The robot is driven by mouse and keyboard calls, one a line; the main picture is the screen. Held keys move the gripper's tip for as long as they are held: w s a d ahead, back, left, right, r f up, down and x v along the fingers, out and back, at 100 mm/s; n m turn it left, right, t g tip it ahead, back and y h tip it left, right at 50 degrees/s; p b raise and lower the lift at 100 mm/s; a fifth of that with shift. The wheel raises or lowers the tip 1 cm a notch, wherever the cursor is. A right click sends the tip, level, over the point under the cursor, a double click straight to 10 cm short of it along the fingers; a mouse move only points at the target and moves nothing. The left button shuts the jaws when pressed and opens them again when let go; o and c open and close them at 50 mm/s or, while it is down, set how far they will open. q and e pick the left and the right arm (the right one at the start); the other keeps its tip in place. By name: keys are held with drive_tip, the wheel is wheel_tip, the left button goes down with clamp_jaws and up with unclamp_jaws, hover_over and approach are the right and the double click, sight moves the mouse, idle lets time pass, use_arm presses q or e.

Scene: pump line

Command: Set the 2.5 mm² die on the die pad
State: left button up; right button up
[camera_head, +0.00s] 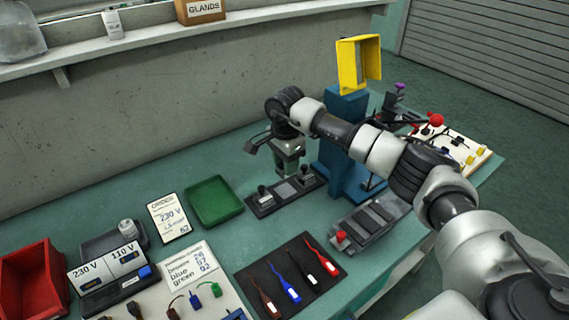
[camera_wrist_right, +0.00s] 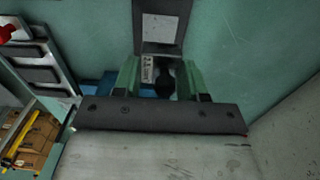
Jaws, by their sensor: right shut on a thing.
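My right gripper (camera_head: 288,166) points down over a dark strip (camera_head: 262,208) beside the blue press. In the right wrist view the gripper (camera_wrist_right: 162,78) is shut on a small dark piece with a black knob (camera_wrist_right: 165,80) and a pale label (camera_wrist_right: 148,69), which I take for the die; its size cannot be read. The strip carries dark knobbed pieces, one at its left (camera_head: 264,191) and one at its right (camera_head: 306,172). A pale square (camera_wrist_right: 160,28) on a dark plate lies just beyond the fingers. I cannot tell whether the held piece touches the strip. My left gripper is not in view.
The blue press (camera_head: 345,150) with its yellow guard (camera_head: 359,65) stands right of the gripper. A green tray (camera_head: 213,202) lies left of the strip. A grey rack (camera_head: 370,220) and a black mat with coloured tools (camera_head: 260,277) lie in front. The wall is behind.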

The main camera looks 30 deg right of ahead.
drive_tip(key=shift+f+b, duration=1.55)
drive_tip(key=shift+f, duration=0.9)
drive_tip(key=shift+f+b, duration=0.6)
drive_tip(key=shift+f, duration=0.05)
idle(0.3)
drive_tip(key=o, duration=1.3)
drive_tip(key=shift+r, duration=0.1)
drive_tip(key=shift+s+r+p, duration=0.1)
drive_tip(key=shift+r+p, duration=2.3)
drive_tip(key=shift+r, duration=1.3)
